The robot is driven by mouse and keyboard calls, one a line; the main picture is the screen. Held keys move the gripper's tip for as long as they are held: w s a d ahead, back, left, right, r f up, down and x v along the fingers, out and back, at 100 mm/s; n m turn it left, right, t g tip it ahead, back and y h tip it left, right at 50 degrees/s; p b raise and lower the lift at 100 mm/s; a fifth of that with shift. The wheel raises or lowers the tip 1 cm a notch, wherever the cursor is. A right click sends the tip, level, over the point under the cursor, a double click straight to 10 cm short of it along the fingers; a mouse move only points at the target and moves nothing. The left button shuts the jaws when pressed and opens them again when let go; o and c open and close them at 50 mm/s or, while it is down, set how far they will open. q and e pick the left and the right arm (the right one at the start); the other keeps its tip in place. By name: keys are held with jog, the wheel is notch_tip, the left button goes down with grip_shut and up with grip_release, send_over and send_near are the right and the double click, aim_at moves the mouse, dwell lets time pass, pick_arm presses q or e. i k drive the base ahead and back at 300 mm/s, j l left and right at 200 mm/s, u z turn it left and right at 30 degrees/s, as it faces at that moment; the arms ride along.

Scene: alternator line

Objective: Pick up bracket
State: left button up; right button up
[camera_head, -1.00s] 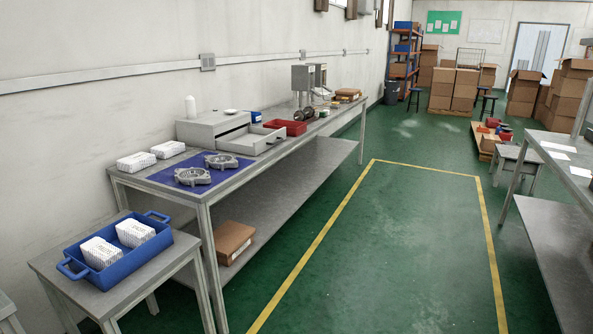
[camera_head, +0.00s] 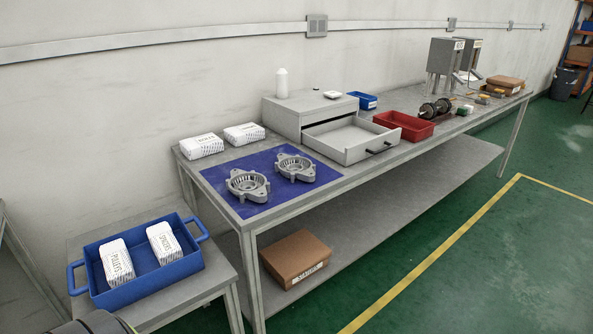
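Two grey metal brackets lie on the blue mat (camera_head: 212,179) at the near end of the long workbench. One bracket (camera_head: 247,186) is nearer and to the left; the other bracket (camera_head: 295,167) is just behind it to the right. Both are round with open slots and lugs, and lie flat and apart. A dark rounded part, probably of my own body, shows at the bottom left edge. Neither gripper is in view.
Two white boxes (camera_head: 201,146) sit behind the mat. A grey cabinet has its drawer (camera_head: 352,141) pulled out, right of the mat. A red bin (camera_head: 403,126) stands beyond. A blue tray (camera_head: 139,288) with two white packs is on the small table. Green floor is free at right.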

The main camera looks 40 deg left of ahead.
aim_at(258, 191)
jog(key=i+u, duration=0.15)
jog(key=i, duration=0.35)
jog(key=i+l+u, duration=0.15)
jog(key=i, duration=0.3)
jog(key=i+l+u, duration=0.15)
jog(key=i, duration=0.35)
jog(key=l, duration=0.1)
